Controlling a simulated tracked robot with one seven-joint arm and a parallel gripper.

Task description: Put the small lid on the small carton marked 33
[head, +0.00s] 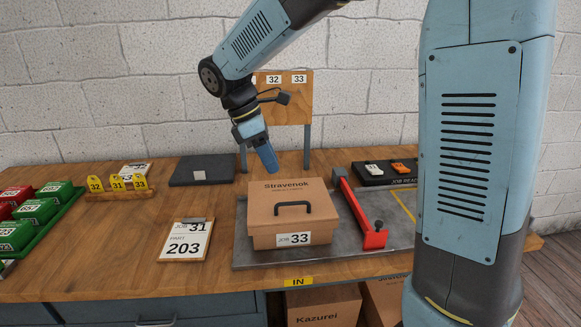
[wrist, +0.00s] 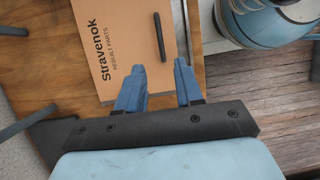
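The small carton (head: 263,241) marked JOB 33 stands upright on a grey mat on the bench in the head view. The small lid (head: 262,200), brown cardboard printed Stravenok, sits on top of it and looks level. A dark handle (head: 292,205) is on the lid. The lid also shows in the wrist view (wrist: 120,50), beyond my fingers. My gripper (head: 270,160) is above the lid's back edge, pointing down. In the wrist view my gripper (wrist: 160,85) has its two blue fingers apart with nothing between them. The inside of the carton is hidden.
A red bar (head: 359,215) lies right of the carton on the grey mat (head: 330,247). A JOB 31 clipboard (head: 186,241) lies to the left. Green and red boxes (head: 38,211) are far left. A board (head: 285,100) with number tags stands behind. Bare bench lies left of the clipboard.

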